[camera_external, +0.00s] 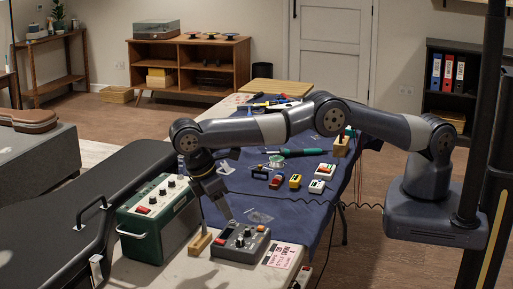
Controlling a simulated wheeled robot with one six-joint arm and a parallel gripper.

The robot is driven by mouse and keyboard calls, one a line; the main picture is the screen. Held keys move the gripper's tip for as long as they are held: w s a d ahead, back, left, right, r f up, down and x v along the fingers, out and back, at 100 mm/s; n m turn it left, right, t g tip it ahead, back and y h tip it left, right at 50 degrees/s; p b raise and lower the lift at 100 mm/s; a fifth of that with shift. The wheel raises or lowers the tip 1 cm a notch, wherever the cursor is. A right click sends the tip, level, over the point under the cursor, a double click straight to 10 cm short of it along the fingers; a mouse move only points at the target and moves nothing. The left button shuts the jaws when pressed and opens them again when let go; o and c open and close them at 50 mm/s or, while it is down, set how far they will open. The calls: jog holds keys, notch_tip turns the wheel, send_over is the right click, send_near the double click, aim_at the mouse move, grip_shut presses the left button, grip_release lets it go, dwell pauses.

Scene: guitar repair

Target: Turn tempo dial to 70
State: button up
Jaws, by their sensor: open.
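A small dark grey box with knobs (239,244) lies near the front end of the workbench. It has several dark knobs, a small red part at its left and an orange button at its right. Which knob is the tempo dial, and where it points, is too small to tell. My gripper (231,220) points down just above the back of this box. It is open and holds nothing that I can see. Whether a fingertip touches a knob cannot be told from this view.
A green amplifier (160,217) with a handle stands close at the left. A small wooden block (200,243) is beside the grey box. A pink-printed sheet (283,256) lies at its right. Red, yellow and white pedals (295,181) and a solder spool (275,162) lie behind on the blue mat (300,213).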

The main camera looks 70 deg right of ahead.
aim_at(239, 239)
jog(key=shift+w+a+r+p, duration=0.1)
jog(key=shift+r+p, duration=0.3)
jog(key=shift+f, duration=0.2)
dwell(0.3)
jog(key=shift+b+x, duration=2.05)
jog(key=shift+x, duration=3.15)
